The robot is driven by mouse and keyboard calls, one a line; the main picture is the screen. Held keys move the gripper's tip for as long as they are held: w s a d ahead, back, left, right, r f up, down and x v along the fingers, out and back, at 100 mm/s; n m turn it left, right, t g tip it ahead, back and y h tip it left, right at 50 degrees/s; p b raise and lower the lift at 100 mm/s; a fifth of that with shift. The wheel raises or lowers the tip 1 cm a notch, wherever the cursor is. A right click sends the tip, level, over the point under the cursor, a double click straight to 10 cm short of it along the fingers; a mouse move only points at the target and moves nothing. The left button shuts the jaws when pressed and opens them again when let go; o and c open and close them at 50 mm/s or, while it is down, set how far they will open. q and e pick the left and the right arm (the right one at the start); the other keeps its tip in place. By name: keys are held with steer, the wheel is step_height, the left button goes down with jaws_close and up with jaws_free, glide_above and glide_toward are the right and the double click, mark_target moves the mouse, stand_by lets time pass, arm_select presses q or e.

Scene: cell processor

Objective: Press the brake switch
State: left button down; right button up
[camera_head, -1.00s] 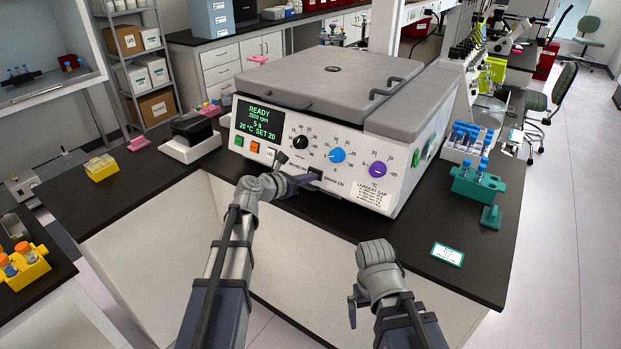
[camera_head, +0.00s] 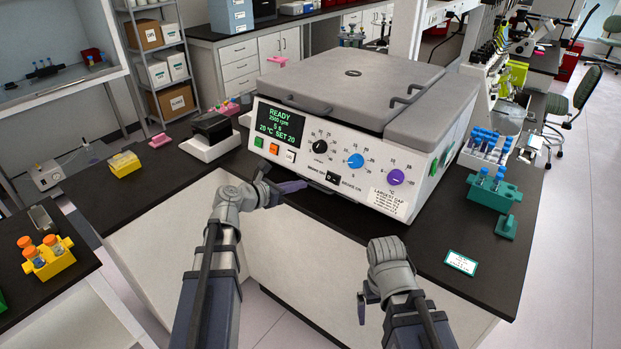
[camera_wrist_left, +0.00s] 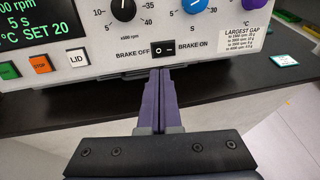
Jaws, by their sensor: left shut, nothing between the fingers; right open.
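The brake switch (camera_head: 333,177) is a small black rocker on the front panel of the white centrifuge (camera_head: 352,130). In the left wrist view the brake switch (camera_wrist_left: 164,47) sits between the labels BRAKE OFF and BRAKE ON. My left gripper (camera_head: 304,185) is shut and empty, its purple fingers apart from the panel, below and left of the switch. In the left wrist view the left gripper (camera_wrist_left: 160,72) points at the panel just under the switch. My right gripper (camera_head: 362,308) is open, low in front of the bench, away from the centrifuge.
The black bench top (camera_head: 440,235) is clear in front of the centrifuge. A teal tube rack (camera_head: 493,193) and a small label card (camera_head: 461,262) lie to the right. A black and white device (camera_head: 213,137) stands left of the centrifuge.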

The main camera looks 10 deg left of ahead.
mark_target(334, 181)
arm_select(q)
steer(key=shift+p+v, duration=0.3)
steer(key=shift+v, duration=1.25)
steer(key=shift+w+a+f, duration=0.1)
steer(key=shift+a, duration=0.05)
steer(key=shift+s+f+m+g+h, duration=0.1)
steer(key=shift+s+m+g+h, duration=0.1)
steer(key=shift+m+g+h, duration=0.35)
steer(key=b+x, duration=0.4)
steer(key=x, duration=0.9)
steer(key=shift+w+d+b, duration=0.2)
steer(key=shift+d+b, duration=0.15)
steer(key=shift+d, duration=0.05)
steer(key=shift+w+d, duration=0.15)
